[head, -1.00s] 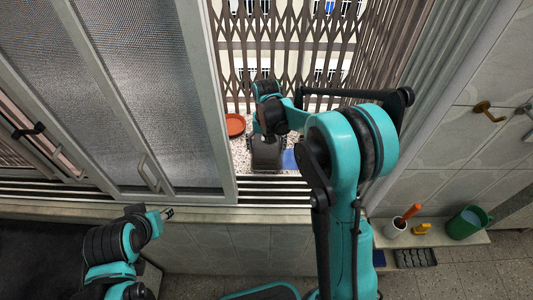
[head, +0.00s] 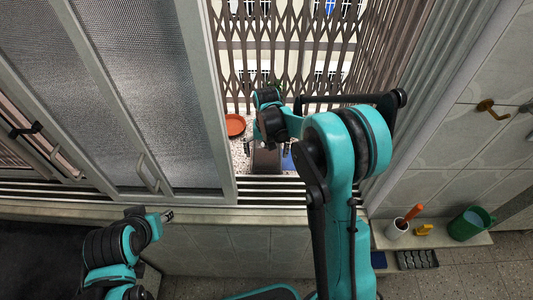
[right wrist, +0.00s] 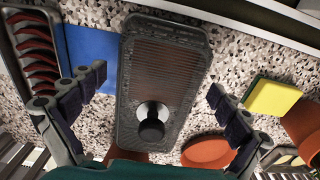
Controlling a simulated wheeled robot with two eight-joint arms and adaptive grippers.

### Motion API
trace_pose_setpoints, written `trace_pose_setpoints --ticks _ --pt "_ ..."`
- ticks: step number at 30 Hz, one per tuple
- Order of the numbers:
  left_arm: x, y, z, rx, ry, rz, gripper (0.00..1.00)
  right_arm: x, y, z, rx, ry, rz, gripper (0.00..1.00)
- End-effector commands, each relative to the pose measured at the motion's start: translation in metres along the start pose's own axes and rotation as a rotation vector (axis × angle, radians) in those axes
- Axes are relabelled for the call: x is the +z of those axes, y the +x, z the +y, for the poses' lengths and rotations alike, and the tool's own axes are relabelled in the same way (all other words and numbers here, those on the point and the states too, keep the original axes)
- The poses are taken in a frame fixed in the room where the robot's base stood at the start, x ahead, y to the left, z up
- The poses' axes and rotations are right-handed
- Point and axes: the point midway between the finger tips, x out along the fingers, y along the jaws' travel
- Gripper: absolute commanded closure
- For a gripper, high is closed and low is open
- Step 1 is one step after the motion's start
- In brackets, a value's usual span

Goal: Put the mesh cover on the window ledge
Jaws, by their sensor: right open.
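The mesh cover (right wrist: 165,75) is a dark, long, rounded panel with fine slats and a black knob on a pale round base. In the right wrist view it appears to lie flat on the speckled window ledge (right wrist: 228,70). It shows partly in the head view (head: 266,160), below my right gripper (head: 267,148). My right gripper (right wrist: 156,83) is open, its fingers spread on either side of the cover and apart from it. My left gripper (head: 168,215) is low on the left, in front of the wall below the window, away from the cover; its jaw state is unclear.
A blue mat (right wrist: 90,55) and a tray with red contents (right wrist: 35,60) are left of the cover. A yellow sponge (right wrist: 271,97), a terracotta pot (right wrist: 303,128) and an orange saucer (right wrist: 207,150) are right. The window frame (head: 212,100) and lattice (head: 290,60) bound the ledge.

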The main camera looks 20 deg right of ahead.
Motion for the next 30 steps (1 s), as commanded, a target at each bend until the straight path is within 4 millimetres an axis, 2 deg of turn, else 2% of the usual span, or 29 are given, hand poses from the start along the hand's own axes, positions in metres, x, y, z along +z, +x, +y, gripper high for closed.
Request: trace_pose_setpoints --ticks 5,15,18,23,26,30 --pt "-0.004 -0.006 0.0 0.0 0.0 0.0 0.6 0.0 -0.019 0.0 0.0 0.0 0.0 0.0" --pt "-0.014 -0.02 0.0 0.0 0.0 0.0 0.6 0.0 -0.093 0.0 0.0 0.0 0.0 0.0" --pt "-0.016 -0.022 0.0 0.0 0.0 0.0 0.6 0.0 -0.109 0.0 0.0 0.0 0.0 0.0" --pt "-0.017 -0.024 0.0 0.0 0.0 0.0 0.6 0.001 -0.123 0.001 -0.001 -0.001 0.003 0.0" --pt "-0.017 -0.024 0.0 0.0 0.0 0.0 0.6 0.01 -0.133 0.004 -0.007 -0.011 0.024 0.0" --pt "-0.017 -0.024 0.0 0.0 0.0 0.0 0.6 0.04 -0.158 0.015 -0.03 -0.048 0.107 0.0"
